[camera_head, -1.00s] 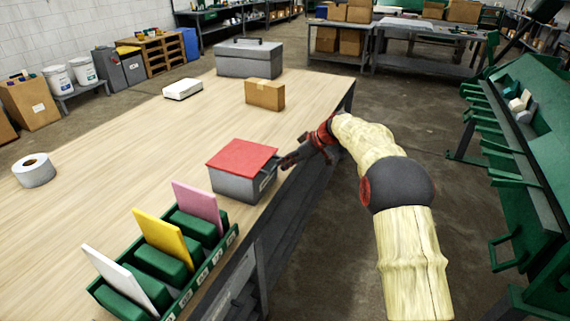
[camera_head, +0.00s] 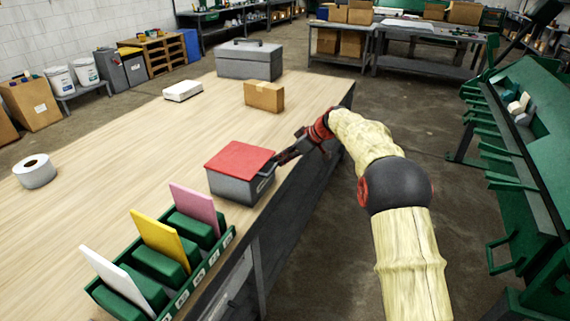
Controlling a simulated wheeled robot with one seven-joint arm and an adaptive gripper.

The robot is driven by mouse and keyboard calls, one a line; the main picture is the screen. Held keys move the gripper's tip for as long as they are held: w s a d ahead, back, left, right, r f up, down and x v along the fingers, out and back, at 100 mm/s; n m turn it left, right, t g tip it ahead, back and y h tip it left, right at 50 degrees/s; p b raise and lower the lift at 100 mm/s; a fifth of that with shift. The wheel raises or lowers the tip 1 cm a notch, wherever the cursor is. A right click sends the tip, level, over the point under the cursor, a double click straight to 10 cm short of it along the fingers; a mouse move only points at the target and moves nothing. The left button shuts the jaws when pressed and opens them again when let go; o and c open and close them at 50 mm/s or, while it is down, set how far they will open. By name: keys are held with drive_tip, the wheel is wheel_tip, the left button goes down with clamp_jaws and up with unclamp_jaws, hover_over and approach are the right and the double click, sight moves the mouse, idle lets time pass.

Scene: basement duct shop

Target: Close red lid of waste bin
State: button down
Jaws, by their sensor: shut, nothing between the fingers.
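The waste bin (camera_head: 232,188) is a small grey box on the wooden table, near its right edge. Its red lid (camera_head: 240,160) lies flat over the top and looks down on the bin. My gripper (camera_head: 279,159) is shut and empty at the right side of the bin, level with the lid's right edge. Its fingertips are at or very close to that edge; I cannot tell whether they touch.
A green rack (camera_head: 222,243) with white, yellow and pink cards stands in front of the bin. A cardboard box (camera_head: 264,96), a grey toolbox (camera_head: 249,60), a white box (camera_head: 183,91) and a tape roll (camera_head: 34,171) sit on the table (camera_head: 130,150). The table's middle is clear.

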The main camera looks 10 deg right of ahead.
drive_tip(key=s+d+f+p, duration=0.25)
drive_tip(key=s+d, duration=0.25)
drive_tip(key=d, duration=0.3)
drive_tip(key=s+d+f+m+g+h, duration=0.1)
drive_tip(key=s+f+m, duration=0.25)
drive_tip(key=s, duration=0.25)
drive_tip(key=s+d+f+m+g+h, duration=0.1)
drive_tip(key=s+d+f+m+g, duration=0.1)
drive_tip(key=s+m, duration=0.35)
drive_tip(key=s+r+m+t+h, duration=0.1)
drive_tip(key=s+r, duration=0.5)
drive_tip(key=s, duration=0.7)
drive_tip(key=s+r+m+t+h, duration=0.1)
drive_tip(key=s+r, duration=0.5)
drive_tip(key=s, duration=0.6)
drive_tip(key=s+r+t+h, duration=0.2)
drive_tip(key=s+r, duration=0.4)
drive_tip(key=s, duration=0.7)
drive_tip(key=shift+s+d+r+m+h, duration=0.15)
drive_tip(key=shift+s+d+m+h, duration=0.2)
drive_tip(key=shift+h, duration=0.35)
